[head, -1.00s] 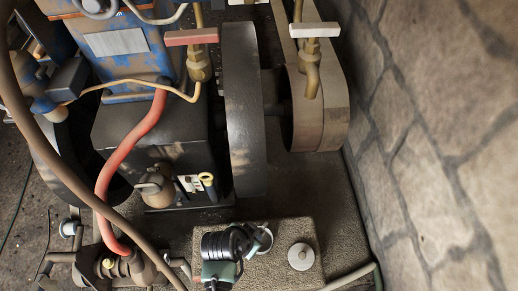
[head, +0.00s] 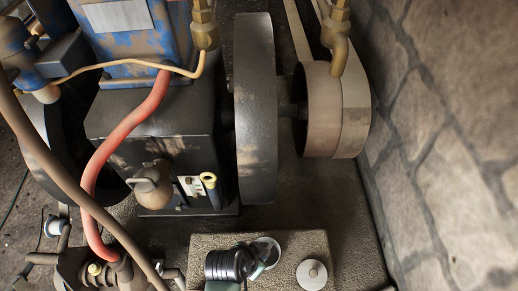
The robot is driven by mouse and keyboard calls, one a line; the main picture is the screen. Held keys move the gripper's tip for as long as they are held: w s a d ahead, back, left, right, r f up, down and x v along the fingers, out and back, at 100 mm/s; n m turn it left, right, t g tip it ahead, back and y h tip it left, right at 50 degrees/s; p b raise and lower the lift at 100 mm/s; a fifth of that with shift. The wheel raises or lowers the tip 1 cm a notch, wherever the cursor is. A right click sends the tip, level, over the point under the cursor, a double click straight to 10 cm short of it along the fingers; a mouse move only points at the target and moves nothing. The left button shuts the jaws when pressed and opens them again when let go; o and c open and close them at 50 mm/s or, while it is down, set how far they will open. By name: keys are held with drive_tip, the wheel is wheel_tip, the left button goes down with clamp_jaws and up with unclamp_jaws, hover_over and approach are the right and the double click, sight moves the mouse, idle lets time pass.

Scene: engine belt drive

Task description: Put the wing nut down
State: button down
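My gripper (head: 261,263) appears as a small dark and teal shape at the bottom centre of the head view, beside a black ribbed cylindrical part that seems to be my wrist. It is over the top of a rough grey-brown block (head: 305,246), against or just above a round pale disc (head: 268,246). I cannot make out the fingertips or whether they are apart. I cannot pick out the wing nut; it may be hidden by the gripper or too small to see.
A second pale round cap (head: 312,274) is on the block, right of my gripper. Behind stand a dark flywheel (head: 256,110), a belt pulley (head: 322,110) and a blue engine (head: 130,45). A red hose (head: 125,140) runs at left. A stone wall (head: 440,130) closes the right.

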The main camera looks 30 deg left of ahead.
drive_tip(key=shift+f, duration=0.5)
drive_tip(key=c, duration=0.9)
unclamp_jaws()
wheel_tip(320, 180, up, 7)
drive_tip(key=p, duration=0.7)
drive_tip(key=shift+r+p, duration=0.2)
drive_tip(key=shift+p, duration=0.1)
drive_tip(key=shift+f, duration=0.15)
